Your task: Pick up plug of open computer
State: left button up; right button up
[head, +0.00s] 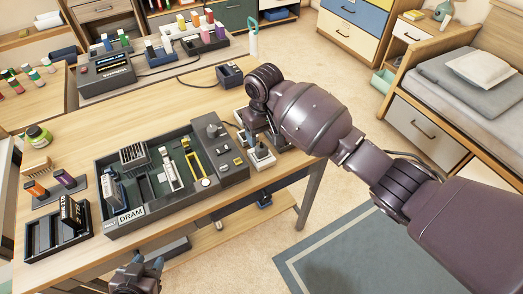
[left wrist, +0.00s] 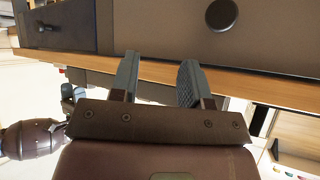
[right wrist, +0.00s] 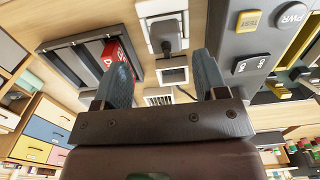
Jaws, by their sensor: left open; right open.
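The open computer is a dark case (head: 150,205) with a DRAM label, lying on the wooden desk in the head view. At its right end is a grey panel with buttons, showing a PWR button (right wrist: 291,17) in the right wrist view. A dark plug (right wrist: 166,38) sits at a white socket block beside this panel. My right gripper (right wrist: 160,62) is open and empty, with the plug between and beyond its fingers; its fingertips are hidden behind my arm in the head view. My left gripper (head: 142,272) is open and empty in front of the desk; its fingers show in the left wrist view (left wrist: 158,65).
A slotted dark tray (head: 45,240) is at the desk's left. A dark slotted box with a red block (right wrist: 112,52) lies near my right gripper.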

aim_at(262, 147)
jog(key=shift+f, duration=0.25)
jog(key=shift+s+a+f, duration=0.1)
jog(key=shift+s+f, duration=0.05)
jog(key=shift+f, duration=0.15)
jog(key=f, duration=0.1)
jog(key=f+b, duration=0.1)
jog(key=f, duration=0.1)
jog(key=shift+s+a+f, duration=0.15)
jog(key=shift+s+f, duration=0.05)
jog(key=shift+f, duration=0.1)
jog(key=shift+f+b, duration=0.3)
jog(key=shift+r, duration=0.1)
jog(key=shift+c, duration=0.2)
jog(key=c, duration=1)
